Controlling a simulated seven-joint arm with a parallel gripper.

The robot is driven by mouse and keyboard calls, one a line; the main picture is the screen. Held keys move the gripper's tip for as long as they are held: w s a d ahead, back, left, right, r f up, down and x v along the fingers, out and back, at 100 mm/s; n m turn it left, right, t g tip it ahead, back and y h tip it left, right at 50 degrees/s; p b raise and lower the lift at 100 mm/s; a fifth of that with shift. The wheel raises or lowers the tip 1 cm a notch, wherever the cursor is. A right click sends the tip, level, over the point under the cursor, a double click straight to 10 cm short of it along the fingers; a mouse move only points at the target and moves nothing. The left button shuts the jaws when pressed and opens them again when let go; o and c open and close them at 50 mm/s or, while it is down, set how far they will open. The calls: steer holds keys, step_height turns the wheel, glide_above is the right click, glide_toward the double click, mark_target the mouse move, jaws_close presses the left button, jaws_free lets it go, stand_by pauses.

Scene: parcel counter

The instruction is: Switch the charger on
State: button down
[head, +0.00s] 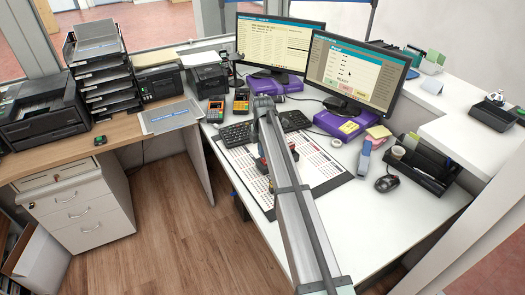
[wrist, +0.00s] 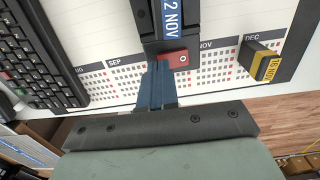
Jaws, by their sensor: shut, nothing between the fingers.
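A dark block (wrist: 163,45) stands on the desk calendar in the wrist view, with a blue "2 NOV" label on it. A red rocker-like switch (wrist: 176,57) with a white ring mark is on its near side; I take this as the charger's switch, though the charger is not clearly identifiable. My gripper (wrist: 158,68) is shut and empty, its blue fingertips right at the switch's left part, which they hide. I cannot tell if they touch it. In the head view my arm hides most of this spot.
A black-yellow block (wrist: 260,62) marked "16 NOV" stands to the right on the calendar (wrist: 115,82). A keyboard (wrist: 35,55) lies to the left. In the head view, monitors (head: 350,72) stand behind, and a mouse (head: 387,183) and blue stapler-like item (head: 363,160) lie right.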

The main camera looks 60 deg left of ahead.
steer(key=shift+f, duration=0.65)
stand_by(0.8)
step_height(320, 180, up, 8)
steer(key=shift+r, duration=0.15)
stand_by(6.0)
